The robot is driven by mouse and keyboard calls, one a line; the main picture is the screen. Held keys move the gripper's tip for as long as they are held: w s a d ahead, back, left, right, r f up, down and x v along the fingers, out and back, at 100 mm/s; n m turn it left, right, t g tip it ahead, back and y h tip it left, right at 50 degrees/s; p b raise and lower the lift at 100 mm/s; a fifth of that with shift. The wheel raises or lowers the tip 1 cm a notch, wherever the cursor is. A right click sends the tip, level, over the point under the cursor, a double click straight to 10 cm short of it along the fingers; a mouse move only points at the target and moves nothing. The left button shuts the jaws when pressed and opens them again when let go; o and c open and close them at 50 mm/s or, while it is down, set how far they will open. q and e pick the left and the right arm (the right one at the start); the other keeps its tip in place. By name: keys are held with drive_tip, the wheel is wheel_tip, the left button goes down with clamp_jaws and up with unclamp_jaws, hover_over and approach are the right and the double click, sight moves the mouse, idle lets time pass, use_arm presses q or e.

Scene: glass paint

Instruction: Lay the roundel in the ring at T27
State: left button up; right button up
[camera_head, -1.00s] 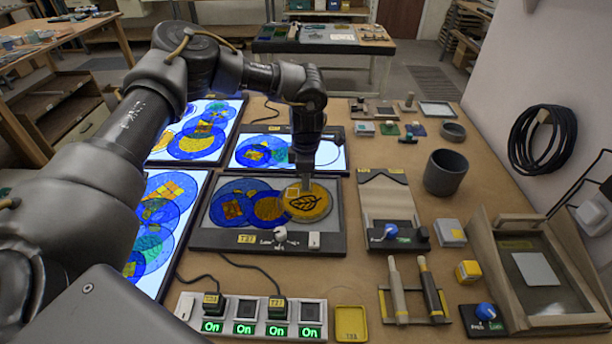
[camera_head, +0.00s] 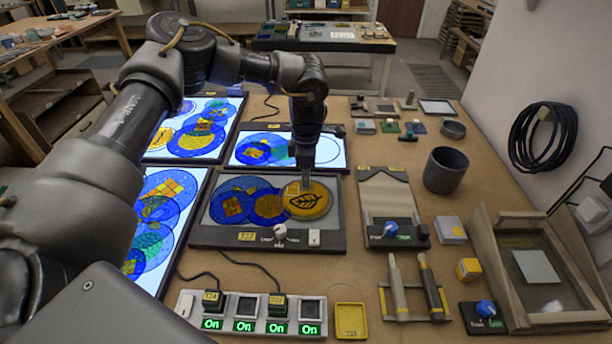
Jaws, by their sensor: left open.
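The roundel (camera_head: 314,203), an amber disc with a dark leaf drawing, lies flat at the right end of the unlit grey panel tagged T27 (camera_head: 211,238). It appears to sit within the ring there; the ring itself is hard to make out beneath it. Two blue and amber discs (camera_head: 231,203) lie left of it on the same panel, and the nearer one adjoins it. My left gripper (camera_head: 306,186) points down just over the roundel's far edge and is open. The exact gap between its fingertips and the disc is hard to tell. My right gripper is out of view.
Lit panels with blue discs (camera_head: 200,140) stand left and behind. A switch box (camera_head: 253,313) with several green "On" displays is in front. A dark cup (camera_head: 445,171), a clamp board (camera_head: 388,198) and a wooden frame (camera_head: 495,232) stand to the right.

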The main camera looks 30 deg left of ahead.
use_arm(q)
wheel_tip(320, 180, up, 11)
drive_tip(key=b, duration=0.1)
drive_tip(key=shift+f, duration=0.15)
drive_tip(key=shift+f, duration=0.1)
idle(0.4)
